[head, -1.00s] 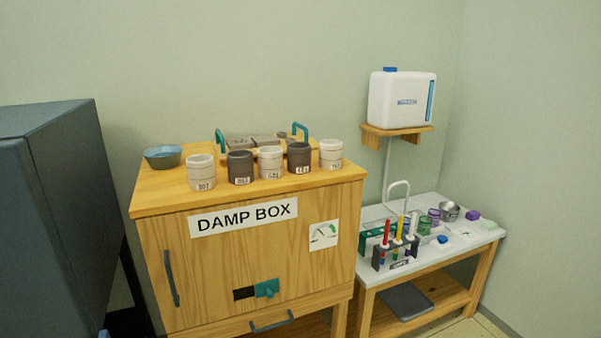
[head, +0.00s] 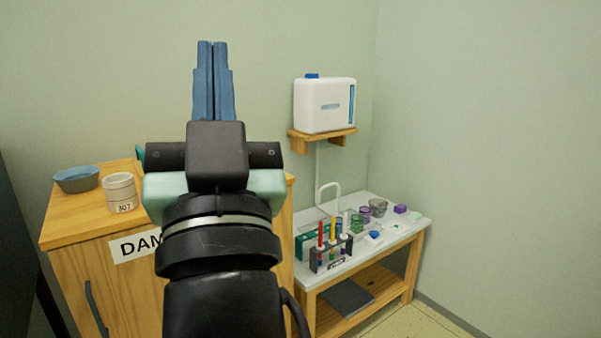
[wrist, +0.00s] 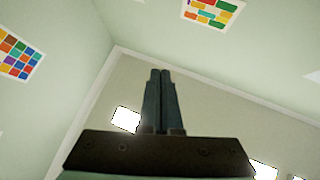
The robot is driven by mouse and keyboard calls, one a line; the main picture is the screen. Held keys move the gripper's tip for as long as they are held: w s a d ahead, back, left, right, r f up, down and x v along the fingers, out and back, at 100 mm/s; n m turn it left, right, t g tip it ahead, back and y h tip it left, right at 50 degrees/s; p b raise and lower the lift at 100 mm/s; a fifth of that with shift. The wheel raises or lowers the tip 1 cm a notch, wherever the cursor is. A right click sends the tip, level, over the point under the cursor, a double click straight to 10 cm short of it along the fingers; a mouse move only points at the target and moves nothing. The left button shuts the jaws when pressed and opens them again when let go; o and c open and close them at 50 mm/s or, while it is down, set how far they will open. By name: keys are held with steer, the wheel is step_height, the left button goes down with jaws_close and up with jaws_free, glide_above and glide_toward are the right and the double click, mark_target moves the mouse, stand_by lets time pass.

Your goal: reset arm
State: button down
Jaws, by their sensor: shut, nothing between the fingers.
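My gripper (head: 212,75) stands upright in the middle of the head view, its two blue fingers pointing up and pressed together with nothing between them. My black and pale green wrist and arm rise from the bottom edge, in front of the damp box (head: 60,232). They hide most of the box's top, sign and front. In the wrist view my gripper (wrist: 160,75) is also shut, pointing toward the upper walls and ceiling.
A blue bowl (head: 76,180) and a pale jar (head: 120,194) stand on the damp box. To the right, a white-topped table (head: 400,222) holds a rack of coloured tools (head: 331,252) and small cups. A white water tank (head: 324,105) sits on a wall shelf (head: 322,135).

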steer(key=s+d+r+m+t+h, duration=0.2)
steer(key=s+d+r+h, duration=0.1)
steer(key=s+d+h, duration=0.4)
step_height(320, 180, up, 20)
steer(key=p, duration=1.9)
steer(key=shift+w+d+y+p, duration=0.3)
steer(key=shift+d+p, duration=0.05)
